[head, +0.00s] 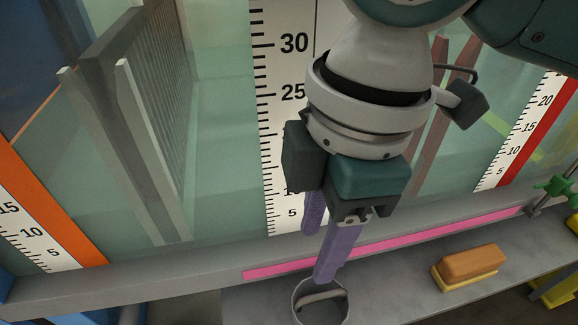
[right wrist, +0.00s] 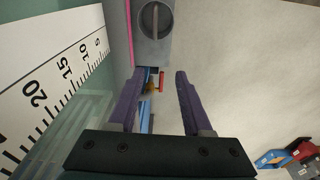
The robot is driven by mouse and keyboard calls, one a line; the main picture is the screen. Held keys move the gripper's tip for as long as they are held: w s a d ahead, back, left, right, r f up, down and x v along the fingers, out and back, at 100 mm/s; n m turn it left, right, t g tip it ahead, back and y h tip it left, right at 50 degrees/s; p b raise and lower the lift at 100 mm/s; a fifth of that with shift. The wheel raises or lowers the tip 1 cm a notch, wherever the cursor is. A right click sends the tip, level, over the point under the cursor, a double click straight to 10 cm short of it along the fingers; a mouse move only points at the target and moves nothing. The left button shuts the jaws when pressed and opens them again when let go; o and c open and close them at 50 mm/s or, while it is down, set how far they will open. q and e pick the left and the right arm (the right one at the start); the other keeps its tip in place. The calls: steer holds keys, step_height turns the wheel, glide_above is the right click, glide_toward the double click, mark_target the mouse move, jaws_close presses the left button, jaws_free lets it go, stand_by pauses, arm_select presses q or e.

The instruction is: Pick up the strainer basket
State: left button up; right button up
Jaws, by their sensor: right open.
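The strainer basket (head: 320,302) is a round grey cup with a bar across its open top. It stands on the grey shelf at the bottom of the head view, partly cut off by the frame edge. In the right wrist view the basket (right wrist: 153,20) is at the top, seen from above, beyond the fingertips. My right gripper (head: 322,250) is open, with purple fingers pointing down, just above and behind the basket. In the right wrist view its fingers (right wrist: 160,76) are apart with nothing held between them. My left gripper is not in view.
The glass flume wall with a ruler scale (head: 275,130) stands close behind the gripper. A pink strip (head: 430,240) runs along its lower rail. An orange and yellow sponge-like block (head: 468,266) lies on the shelf (head: 400,291) to the right. A green knob (head: 556,187) is at far right.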

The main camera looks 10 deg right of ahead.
steer(key=w+d+f+h+b, duration=0.1)
steer(key=w+d+f+b, duration=0.15)
steer(key=f+b, duration=0.45)
steer(key=b, duration=0.1)
glide_above(322, 295)
steer(key=f, duration=0.5)
steer(key=shift+d+f, duration=0.3)
steer(key=shift+d, duration=0.05)
steer(key=f+b, duration=0.2)
steer(key=f, duration=0.1)
steer(key=f+b, duration=0.1)
steer(key=f, duration=0.1)
steer(key=shift+a, duration=0.3)
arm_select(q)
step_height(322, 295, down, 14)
arm_select(e)
steer(key=shift+r, duration=0.15)
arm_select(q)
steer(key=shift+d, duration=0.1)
arm_select(e)
jaws_close()
